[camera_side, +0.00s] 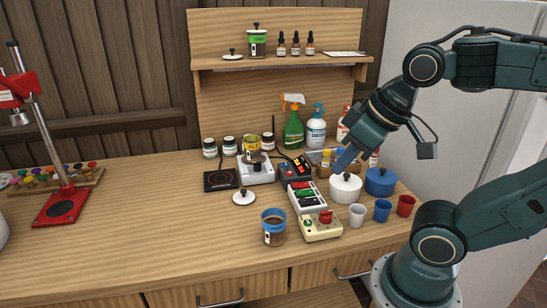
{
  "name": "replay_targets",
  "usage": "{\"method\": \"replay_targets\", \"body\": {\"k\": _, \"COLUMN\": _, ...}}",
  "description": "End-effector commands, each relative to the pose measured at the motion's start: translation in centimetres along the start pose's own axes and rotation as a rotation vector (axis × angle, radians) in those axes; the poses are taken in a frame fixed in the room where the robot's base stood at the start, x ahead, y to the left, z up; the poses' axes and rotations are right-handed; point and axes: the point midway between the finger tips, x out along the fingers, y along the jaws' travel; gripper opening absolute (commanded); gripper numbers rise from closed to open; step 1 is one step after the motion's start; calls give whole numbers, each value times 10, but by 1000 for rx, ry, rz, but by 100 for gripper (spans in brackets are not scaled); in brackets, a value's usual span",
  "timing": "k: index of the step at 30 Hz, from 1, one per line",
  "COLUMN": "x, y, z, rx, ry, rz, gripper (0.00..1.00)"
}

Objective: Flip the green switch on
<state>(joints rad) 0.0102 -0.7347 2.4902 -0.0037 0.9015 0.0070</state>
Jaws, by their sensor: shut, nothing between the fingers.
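A switch box (308,206) stands near the middle of the counter, with a green switch (304,194) on its top face. Whether the switch is on or off is too small to tell. My gripper (338,165) is shut and empty. It points down and to the left, close above or behind the white lidded pot (346,191), to the upper right of the switch box. It appears apart from the switch; whether it touches the pot's lid I cannot tell.
A cream box with a red knob (321,227) stands in front of the switch box. A jar of brown liquid (273,231) is left of it. White, blue and red cups (382,211) and a blue pot (380,182) stand right. Bottles stand behind.

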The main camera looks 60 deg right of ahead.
Motion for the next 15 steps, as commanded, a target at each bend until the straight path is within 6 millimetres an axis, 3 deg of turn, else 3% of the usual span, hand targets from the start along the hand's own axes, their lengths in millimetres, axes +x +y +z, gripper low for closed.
{"method": "replay_targets", "body": {"k": 15, "x": 17, "y": 24, "z": -43, "rx": 193, "ry": -117, "rz": 33, "gripper": 0}}
